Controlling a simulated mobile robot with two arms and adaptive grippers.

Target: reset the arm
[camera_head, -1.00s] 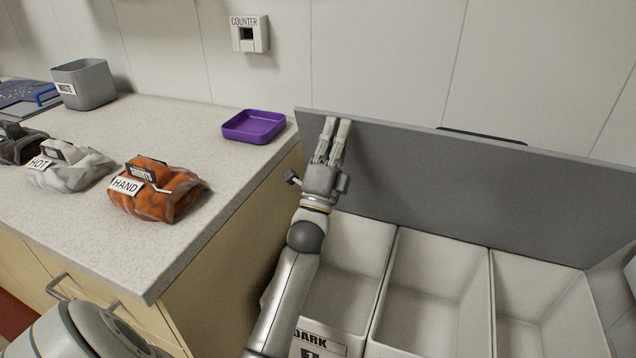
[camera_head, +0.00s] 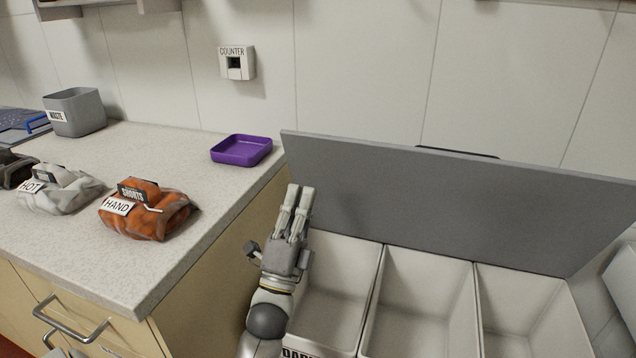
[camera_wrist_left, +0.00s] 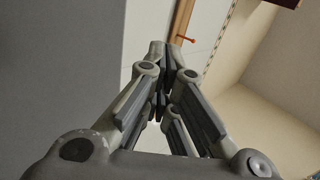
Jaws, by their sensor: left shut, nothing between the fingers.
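My left gripper (camera_head: 298,213) is in front of the raised grey lid, near its left end, with its fingers pointing up. Its fingers are together and nothing is between them. The left wrist view shows the same fingers (camera_wrist_left: 165,50) meeting at the tips and empty. My left arm comes up from the bottom, over the left bin and beside the counter's end. My right gripper is not in any view.
The grey lid (camera_head: 450,205) stands open behind three white bins (camera_head: 425,285). On the counter (camera_head: 110,240) are a purple tray (camera_head: 241,151), an orange bundle (camera_head: 165,220) labelled HAND, a pale bundle (camera_head: 65,197) labelled HOT, and a grey WASTE bin (camera_head: 80,112). A COUNTER box (camera_head: 237,63) is on the wall.

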